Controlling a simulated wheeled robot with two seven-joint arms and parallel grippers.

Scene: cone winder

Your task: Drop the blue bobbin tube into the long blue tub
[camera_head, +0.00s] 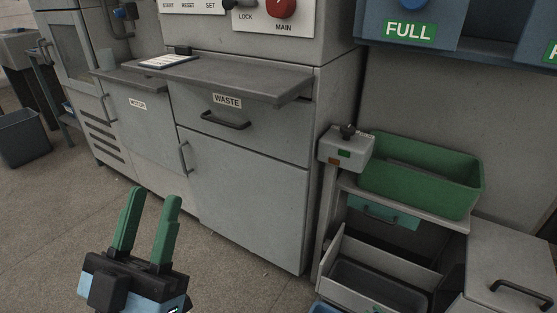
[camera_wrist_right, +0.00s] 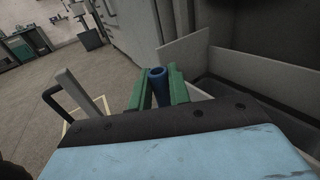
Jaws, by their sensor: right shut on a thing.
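The blue bobbin tube (camera_wrist_right: 157,88) stands between the green fingers of my right gripper (camera_wrist_right: 159,77) in the right wrist view, its round open end showing. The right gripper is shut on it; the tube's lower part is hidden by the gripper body. My left gripper (camera_head: 153,198) is at the lower left of the head view, its two green fingers apart and empty above the floor. I cannot make out the long blue tub for certain. A small blue edge (camera_head: 325,308) shows at the bottom of the head view, too cut off to identify.
A green tub (camera_head: 420,178) sits on a rack shelf at the right. Below it is an open grey drawer-like bin (camera_head: 350,289). A grey cabinet with a WASTE drawer (camera_head: 227,112) fills the middle. A dark bin (camera_head: 22,138) stands far left.

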